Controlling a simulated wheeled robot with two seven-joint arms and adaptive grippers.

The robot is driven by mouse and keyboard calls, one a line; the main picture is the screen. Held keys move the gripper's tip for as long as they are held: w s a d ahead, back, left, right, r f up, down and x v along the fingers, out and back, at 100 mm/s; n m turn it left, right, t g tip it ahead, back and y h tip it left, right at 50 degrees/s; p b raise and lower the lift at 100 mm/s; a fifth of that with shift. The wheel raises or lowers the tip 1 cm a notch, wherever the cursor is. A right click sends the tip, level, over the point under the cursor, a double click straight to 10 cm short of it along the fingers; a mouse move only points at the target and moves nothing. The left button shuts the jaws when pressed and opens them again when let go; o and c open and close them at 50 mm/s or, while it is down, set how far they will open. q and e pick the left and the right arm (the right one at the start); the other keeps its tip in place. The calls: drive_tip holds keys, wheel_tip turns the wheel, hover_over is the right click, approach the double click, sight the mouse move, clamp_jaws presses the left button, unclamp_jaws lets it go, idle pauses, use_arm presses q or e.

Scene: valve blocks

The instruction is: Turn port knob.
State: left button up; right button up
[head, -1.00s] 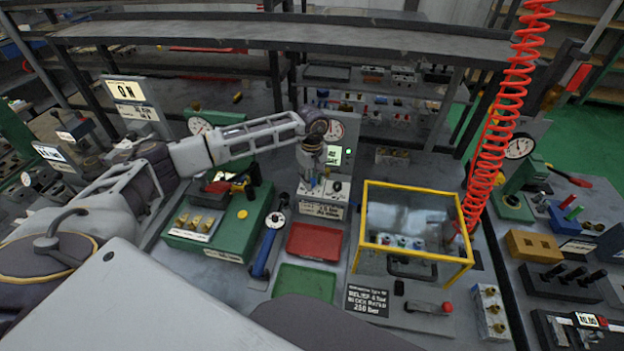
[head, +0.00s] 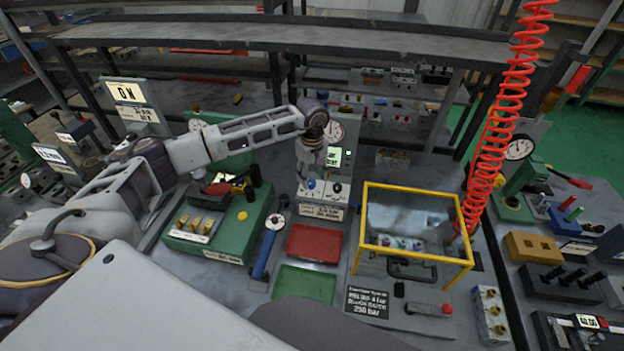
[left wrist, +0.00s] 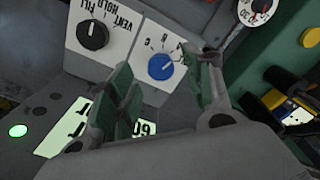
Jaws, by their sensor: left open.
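The blue knob (left wrist: 160,66) sits on a white plate with letters around it, C and B among them; a pale pointer line on it points to the upper right. The black knob (left wrist: 92,35) beside it has a plate reading VENT, HOLD, FILL. In the head view the blue knob (head: 311,183) and black knob (head: 337,188) are on the grey block's front. My left gripper (head: 309,160) is above the blue knob there. In the wrist view its green-padded fingers (left wrist: 168,66) are open, one on either side of the blue knob in the picture, apparently apart from it. My right gripper is not in view.
A gauge (head: 333,131) and a lit display (head: 334,156) stand behind the knobs. A red tray (head: 315,242) and green tray (head: 304,284) lie in front. A yellow-framed clear guard (head: 416,190) stands to the right, a green valve block (head: 225,240) to the left.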

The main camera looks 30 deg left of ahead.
sight(312, 183)
use_arm(q)
wheel_tip(312, 183, up, 10)
drive_tip(key=shift+f, duration=0.2)
drive_tip(key=shift+s+f, duration=0.1)
idle(0.8)
